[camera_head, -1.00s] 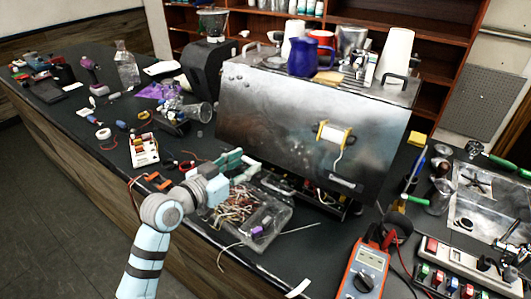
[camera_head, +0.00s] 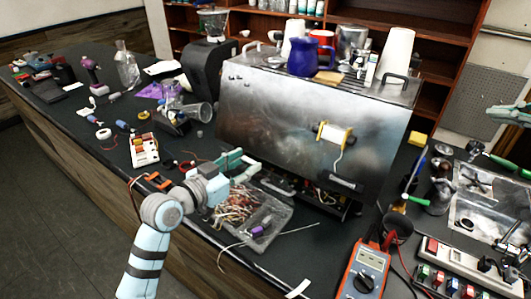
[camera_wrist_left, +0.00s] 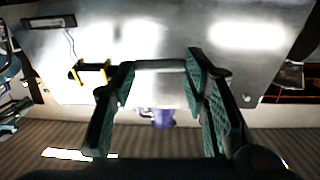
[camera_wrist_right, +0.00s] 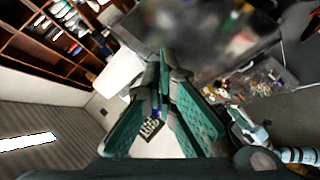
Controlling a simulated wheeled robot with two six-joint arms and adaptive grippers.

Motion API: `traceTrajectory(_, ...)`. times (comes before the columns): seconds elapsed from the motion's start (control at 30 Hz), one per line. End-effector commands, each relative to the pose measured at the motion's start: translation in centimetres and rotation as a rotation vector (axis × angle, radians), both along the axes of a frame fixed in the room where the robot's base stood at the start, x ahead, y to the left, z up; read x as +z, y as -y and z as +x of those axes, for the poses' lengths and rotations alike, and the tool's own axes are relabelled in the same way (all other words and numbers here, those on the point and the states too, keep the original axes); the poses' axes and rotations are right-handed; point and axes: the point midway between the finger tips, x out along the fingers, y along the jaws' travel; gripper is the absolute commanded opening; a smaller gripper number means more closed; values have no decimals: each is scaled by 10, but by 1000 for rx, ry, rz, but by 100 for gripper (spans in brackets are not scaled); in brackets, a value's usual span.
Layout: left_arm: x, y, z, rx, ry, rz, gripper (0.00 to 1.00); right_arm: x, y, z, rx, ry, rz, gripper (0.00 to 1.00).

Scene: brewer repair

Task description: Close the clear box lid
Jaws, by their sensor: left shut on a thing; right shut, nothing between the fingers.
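The clear box (camera_head: 283,222) sits on the dark counter in front of the steel brewer, with a tangle of wires and a purple piece in it. Its see-through lid is hard to make out in the head view. My left gripper (camera_head: 241,163) is at the back left of the box, near the brewer's lower front edge. In the left wrist view, its fingers (camera_wrist_left: 158,66) are shut on a pale, straight bar, apparently part of the lid. My right gripper (camera_head: 512,114) is at the far right edge, raised and partly out of view. In the right wrist view its fingers (camera_wrist_right: 166,62) are together and empty.
The brewer (camera_head: 300,130) stands close behind the box, with a blue pitcher (camera_head: 393,50) and cups on top. A red multimeter (camera_head: 364,270) is to the box's right. A terminal board (camera_head: 144,149) lies to the left. A thin rod lies right of the box.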

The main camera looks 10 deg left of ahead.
Motion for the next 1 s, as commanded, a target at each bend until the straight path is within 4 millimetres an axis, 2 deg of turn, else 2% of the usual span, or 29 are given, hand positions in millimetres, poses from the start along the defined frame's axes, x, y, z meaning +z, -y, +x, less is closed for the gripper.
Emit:
traceTrajectory(0.03, -1, 0, 0, 1, -2, 1, 0, 11, -58, -5, 160, 13, 16, 0)
traceTrajectory(0.07, -1, 0, 0, 1, -3, 1, 0, 18, -92, -12, 265, 21, 22, 0)
traceTrajectory(0.1, -1, 0, 0, 1, -3, 1, 0, 27, -134, -25, 403, 35, 24, 0)
traceTrajectory(0.13, -1, 0, 0, 1, -3, 1, 0, 34, -165, -38, 509, 45, 23, 0)
traceTrajectory(0.17, -1, 0, 0, 1, -3, 1, 0, 41, -193, -53, 617, 60, 17, 0)
traceTrajectory(0.2, -1, 0, 0, 1, -3, 1, 0, 48, -231, -75, 759, 69, 19, 0)
traceTrajectory(0.23, -1, 0, 0, 1, -3, 1, 0, 39, -261, -83, 804, -13, 103, 0)
traceTrajectory(0.3, -1, 0, 0, 0, -3, 0, 0, -6, -290, -61, 625, -346, 410, 0)
traceTrajectory(0.37, -1, 0, 0, 1, -2, 0, 0, -41, -314, -46, 471, -609, 636, 0)
traceTrajectory(0.4, -1, 0, 0, 1, -2, 0, 0, -64, -328, -39, 369, -779, 772, 0)
traceTrajectory(0.5, -1, 0, 0, 0, -2, 0, 0, -119, -357, -28, 126, -1146, 1045, 0)
traceTrajectory(0.6, -1, 0, 0, 0, -4, 0, 0, -156, -375, -24, -50, -1385, 1211, 0)
traceTrajectory(0.73, -1, 0, 0, 0, -4, 0, 0, -174, -386, -22, -143, -1503, 1289, 0)
traceTrajectory(0.87, -1, 0, 0, 0, -4, 0, 0, -176, -401, -19, -149, -1510, 1293, 0)
traceTrajectory(1.0, -1, 0, 0, 0, -4, 0, 0, -177, -429, -14, -148, -1509, 1290, 0)
